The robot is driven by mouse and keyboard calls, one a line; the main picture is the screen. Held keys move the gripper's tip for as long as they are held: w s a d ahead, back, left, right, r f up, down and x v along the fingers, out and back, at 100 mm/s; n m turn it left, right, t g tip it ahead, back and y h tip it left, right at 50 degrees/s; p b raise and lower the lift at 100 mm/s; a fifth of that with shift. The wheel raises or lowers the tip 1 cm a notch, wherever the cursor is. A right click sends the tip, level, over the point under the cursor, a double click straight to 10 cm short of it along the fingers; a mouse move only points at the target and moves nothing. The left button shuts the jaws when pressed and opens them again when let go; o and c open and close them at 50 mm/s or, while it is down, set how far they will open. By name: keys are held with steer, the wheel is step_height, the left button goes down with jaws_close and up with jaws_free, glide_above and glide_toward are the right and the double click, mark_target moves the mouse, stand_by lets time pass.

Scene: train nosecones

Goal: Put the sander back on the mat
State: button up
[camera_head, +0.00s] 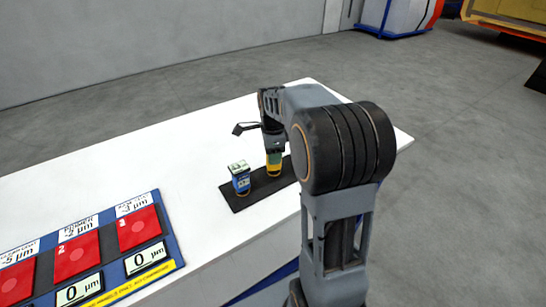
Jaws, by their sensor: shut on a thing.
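A black mat (257,198) lies on the white table. My arm reaches over the table, and my gripper (273,152) points down above the mat's right part. It is shut on a small tool with a yellow and green body (274,163), which I take to be the sander. Its lower end is at or just above the mat; I cannot tell if it touches. A second small tool, blue with a white and green top (240,178), stands upright on the mat to the left of my gripper. My arm hides the mat's right end.
A blue-framed panel (172,228) with red squares and "0 µm" displays lies at the table's front left. The white table (120,165) is bare behind the mat and the panel. A blue-framed white unit (395,18) stands on the grey floor far back.

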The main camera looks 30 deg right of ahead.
steer(key=shift+a+f, duration=0.1)
steer(key=shift+f, duration=0.85)
steer(key=shift+f, duration=0.15)
steer(key=o, duration=0.9)
steer(key=shift+o, duration=0.2)
step_height(320, 180, up, 12)
steer(key=shift+f+p, duration=0.25)
steer(key=shift+p, duration=0.1)
steer(key=shift+s+a+r, duration=0.15)
steer(key=shift+s+r, duration=0.05)
steer(key=shift+r, duration=0.05)
steer(key=s+a+f+n+t, duration=0.1)
steer(key=s+a+f+n, duration=0.2)
steer(key=s+n, duration=0.5)
steer(key=s+a+f+n+t, duration=0.2)
steer(key=s+a+f+n, duration=0.2)
steer(key=n, duration=0.9)
steer(key=s+a, duration=0.2)
steer(key=s, duration=0.2)
steer(key=shift+a, duration=0.15)
